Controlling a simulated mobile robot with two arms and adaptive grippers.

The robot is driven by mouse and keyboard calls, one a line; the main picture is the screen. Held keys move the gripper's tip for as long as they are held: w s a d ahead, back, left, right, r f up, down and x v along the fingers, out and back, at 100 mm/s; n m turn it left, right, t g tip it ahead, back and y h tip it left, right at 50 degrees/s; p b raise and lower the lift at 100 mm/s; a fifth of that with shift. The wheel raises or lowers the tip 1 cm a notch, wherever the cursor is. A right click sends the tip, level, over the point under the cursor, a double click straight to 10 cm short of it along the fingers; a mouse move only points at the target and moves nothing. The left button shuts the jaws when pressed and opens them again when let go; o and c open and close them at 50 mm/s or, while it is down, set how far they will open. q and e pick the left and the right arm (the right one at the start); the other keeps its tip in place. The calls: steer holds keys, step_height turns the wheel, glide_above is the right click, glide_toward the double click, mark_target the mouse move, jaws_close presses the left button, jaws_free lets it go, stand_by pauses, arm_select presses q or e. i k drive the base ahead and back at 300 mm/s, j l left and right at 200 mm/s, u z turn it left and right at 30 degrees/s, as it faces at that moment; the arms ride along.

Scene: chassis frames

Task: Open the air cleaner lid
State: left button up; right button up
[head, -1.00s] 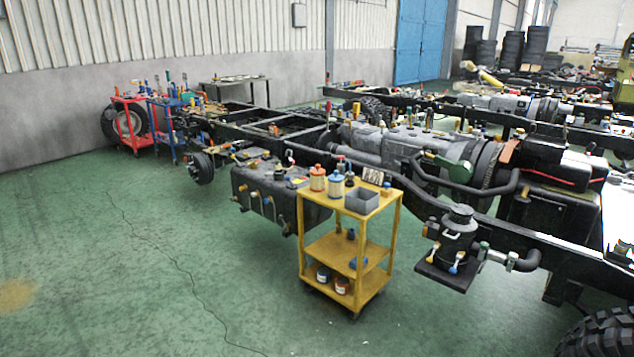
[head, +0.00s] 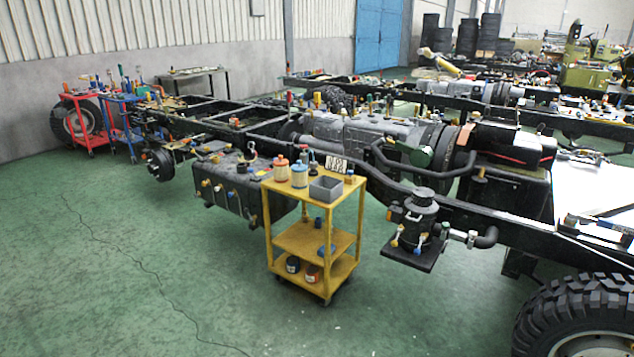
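The air cleaner (head: 416,222) is a black canister on a dark plate at the side of the truck chassis, right of centre in the head view. Its lid (head: 421,197) sits on top and looks closed. Pale and blue-ended clips (head: 421,241) show on its front side. A pipe with a black elbow (head: 485,238) leads off to its right. Neither of my grippers shows in the head view.
A yellow cart (head: 314,240) stands left of the air cleaner, carrying filters and a grey bin (head: 326,189). A large tyre (head: 575,320) is at the lower right. The green floor (head: 200,290) in front is clear.

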mark_target(421, 205)
steer(key=i+l, duration=0.9)
steer(key=l+z, duration=0.05)
steer(key=l, duration=0.1)
